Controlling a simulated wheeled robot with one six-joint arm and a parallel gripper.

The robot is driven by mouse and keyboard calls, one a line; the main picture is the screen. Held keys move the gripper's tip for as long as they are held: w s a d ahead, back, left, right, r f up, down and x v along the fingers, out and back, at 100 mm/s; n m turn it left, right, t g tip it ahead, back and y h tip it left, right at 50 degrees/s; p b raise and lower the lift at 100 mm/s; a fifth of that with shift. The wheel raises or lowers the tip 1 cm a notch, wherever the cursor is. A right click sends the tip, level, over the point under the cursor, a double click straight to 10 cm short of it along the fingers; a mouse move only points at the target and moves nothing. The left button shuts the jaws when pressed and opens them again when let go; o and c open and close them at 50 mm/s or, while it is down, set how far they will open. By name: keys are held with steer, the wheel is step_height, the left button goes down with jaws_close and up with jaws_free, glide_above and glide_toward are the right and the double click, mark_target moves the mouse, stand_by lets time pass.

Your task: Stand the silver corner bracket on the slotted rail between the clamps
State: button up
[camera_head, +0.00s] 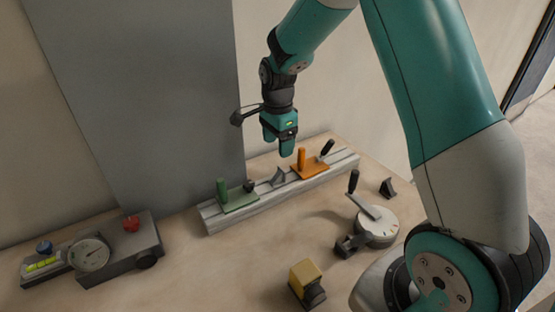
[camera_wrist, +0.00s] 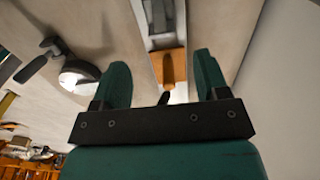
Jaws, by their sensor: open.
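The silver corner bracket (camera_head: 278,178) stands on the slotted rail (camera_head: 222,219), in the gap between the green clamp (camera_head: 238,198) and the orange clamp (camera_head: 311,170). My gripper (camera_head: 286,150) is open and empty, pointing down above the rail near the bracket and the orange clamp, apart from both. In the wrist view my gripper's two teal fingers (camera_wrist: 163,75) are spread wide. The orange clamp (camera_wrist: 174,67) shows between them, with the rail (camera_wrist: 183,95) under it. A grey piece at the top edge there may be the bracket; I cannot tell for sure.
A round dial with a black handle (camera_head: 376,225) stands right of the rail, near a small dark angled piece (camera_head: 388,188). A yellow block (camera_head: 302,274) is at the front. A grey device with a gauge (camera_head: 90,255) is at the left. A grey panel rises behind.

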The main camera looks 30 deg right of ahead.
steer(key=s+a+r+n+y, duration=0.2)
steer(key=s+a+r+n, duration=0.8)
steer(key=a+n, duration=0.1)
steer(key=s+a+r+n+y, duration=0.1)
steer(key=s+a+n, duration=0.2)
steer(key=s+n, duration=0.4)
steer(key=s+a+r+n+y, duration=0.1)
steer(key=s+a+r+n, duration=0.1)
steer(key=s+a+n, duration=0.2)
steer(key=s+n, duration=0.3)
steer(key=s, duration=0.3)
steer(key=shift+s+a+r, duration=0.2)
steer(key=shift+s+a, duration=0.05)
steer(key=shift+s, duration=0.1)
